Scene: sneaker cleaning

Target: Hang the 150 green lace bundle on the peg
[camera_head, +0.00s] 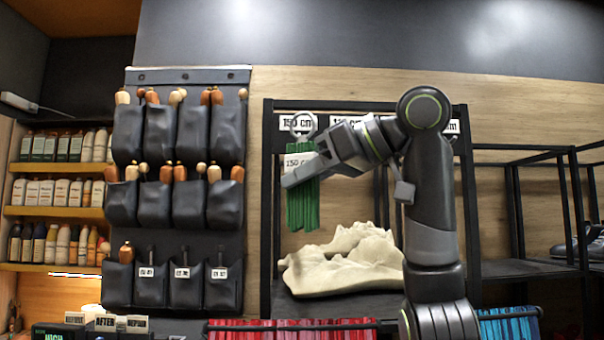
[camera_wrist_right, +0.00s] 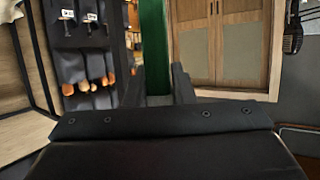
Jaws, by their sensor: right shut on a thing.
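The green lace bundle (camera_head: 302,208) hangs upright in the head view, with a white 150 cm tag and a pale ring (camera_head: 303,124) at its top. In the right wrist view, the green bundle (camera_wrist_right: 155,45) runs up between the two dark fingers (camera_wrist_right: 157,88). The ring overlaps the "150 cm" sign (camera_head: 289,121) on the black rack's top bar. I cannot make out the peg or tell whether the ring touches it. My left gripper is out of view.
The black rack (camera_head: 268,215) surrounds a cream cloth heap (camera_head: 345,262) on its shelf. Red bundles (camera_head: 290,331) and blue bundles (camera_head: 508,327) hang along the bottom. A dark pocket organizer (camera_head: 191,232) with brushes hangs to the left. Black shelving (camera_head: 520,268) stands to the right.

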